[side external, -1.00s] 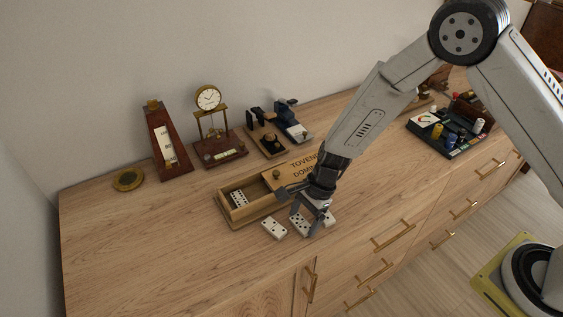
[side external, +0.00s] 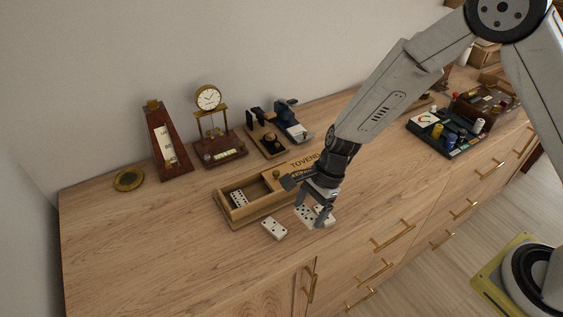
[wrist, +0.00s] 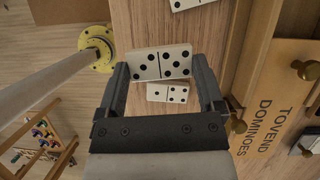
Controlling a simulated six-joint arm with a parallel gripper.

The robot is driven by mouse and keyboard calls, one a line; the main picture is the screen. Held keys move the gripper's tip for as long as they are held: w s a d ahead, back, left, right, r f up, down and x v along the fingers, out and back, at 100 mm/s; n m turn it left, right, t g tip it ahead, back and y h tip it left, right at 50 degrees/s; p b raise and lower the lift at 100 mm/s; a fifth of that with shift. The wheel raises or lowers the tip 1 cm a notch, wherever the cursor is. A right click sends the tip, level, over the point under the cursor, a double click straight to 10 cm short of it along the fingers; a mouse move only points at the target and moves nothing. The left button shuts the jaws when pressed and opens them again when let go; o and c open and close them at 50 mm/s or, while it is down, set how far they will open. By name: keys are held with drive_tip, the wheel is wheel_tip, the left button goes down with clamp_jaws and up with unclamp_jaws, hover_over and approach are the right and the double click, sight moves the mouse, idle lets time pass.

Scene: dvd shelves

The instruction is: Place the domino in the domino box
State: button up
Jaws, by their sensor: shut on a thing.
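My gripper (side external: 309,211) is shut on a white domino with black dots (wrist: 160,63), held lengthwise between its two fingers in the wrist view. In the side external view the held domino (side external: 304,214) is close above the cabinet top, partly hidden by the fingers. The wooden domino box (side external: 251,209) is to the left of my gripper, with its lid (side external: 299,167) slid partly back. A domino (side external: 238,197) lies inside its open left part. Another domino (side external: 274,228) lies in front of the box. One more loose domino (wrist: 167,93) lies below the held one.
A metronome (side external: 167,143), a small clock (side external: 208,98) and a dark stand with tools (side external: 267,141) stand behind the box. A board game tray (side external: 450,139) is at the right. The cabinet top is clear to the left, near the brass disc (side external: 128,179).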

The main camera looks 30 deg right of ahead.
drive_tip(key=s+d+r, duration=0.4)
drive_tip(key=s+r, duration=0.4)
drive_tip(key=s, duration=0.3)
drive_tip(key=shift+s+d+r, duration=0.15)
drive_tip(key=shift+s, duration=0.25)
idle(0.4)
drive_tip(key=w+d+n+g+h, duration=0.4)
drive_tip(key=w+d+n, duration=0.8)
drive_tip(key=n, duration=0.4)
drive_tip(key=shift+w+d+r+n, duration=0.3)
drive_tip(key=shift+w+d+n, duration=0.1)
drive_tip(key=shift+d, duration=0.45)
